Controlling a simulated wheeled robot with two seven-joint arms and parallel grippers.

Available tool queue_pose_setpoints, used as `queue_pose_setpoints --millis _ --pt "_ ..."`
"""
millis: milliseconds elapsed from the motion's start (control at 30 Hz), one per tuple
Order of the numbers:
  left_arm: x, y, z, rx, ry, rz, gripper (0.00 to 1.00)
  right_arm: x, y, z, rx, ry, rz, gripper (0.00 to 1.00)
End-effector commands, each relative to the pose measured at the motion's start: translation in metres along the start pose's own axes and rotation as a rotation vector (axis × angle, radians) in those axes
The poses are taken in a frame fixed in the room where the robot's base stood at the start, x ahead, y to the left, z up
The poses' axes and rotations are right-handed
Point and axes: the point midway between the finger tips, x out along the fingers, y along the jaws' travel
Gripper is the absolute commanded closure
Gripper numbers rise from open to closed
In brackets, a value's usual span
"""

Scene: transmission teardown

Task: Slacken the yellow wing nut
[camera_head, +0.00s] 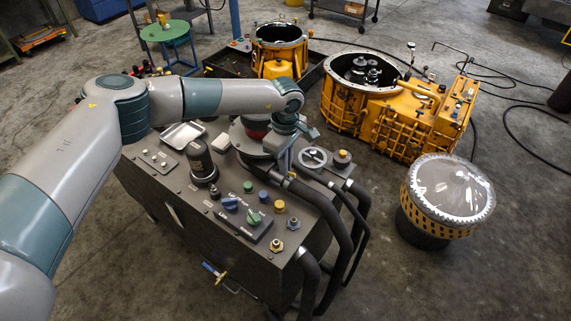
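My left arm reaches in from the left over the grey machine cabinet (180,209). My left gripper (284,165) points down over the cabinet top, beside the round dark housing with a red part (256,128). Its fingertips are small and partly hidden, so I cannot tell whether they are open or shut, or touching anything. No yellow wing nut shows clearly. A small round yellow knob (279,206) stands on the panel in front of the gripper, apart from it. Another yellow-topped fitting (342,155) stands to the right. My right gripper is out of view.
A dark cylinder (201,162), white tray (182,135) and round gauge (313,157) stand on the cabinet. Thick black hoses (328,215) run down its right side. Yellow gearbox housings (405,120) and a film-covered drum (449,187) stand beyond, with floor between.

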Motion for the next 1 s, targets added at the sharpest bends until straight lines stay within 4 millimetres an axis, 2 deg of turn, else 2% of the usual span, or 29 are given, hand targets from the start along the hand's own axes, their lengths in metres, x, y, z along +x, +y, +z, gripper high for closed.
queue_pose_setpoints --millis 367,567,1000 --pt "0.003 -0.001 0.0 -0.08 0.0 0.001 1.0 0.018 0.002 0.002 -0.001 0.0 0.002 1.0" --pt "0.006 -0.002 0.0 -0.201 0.0 0.002 1.0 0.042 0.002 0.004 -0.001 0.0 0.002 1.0" --pt "0.005 -0.007 0.003 -0.583 -0.002 0.003 1.0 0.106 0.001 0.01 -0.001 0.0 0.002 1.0"
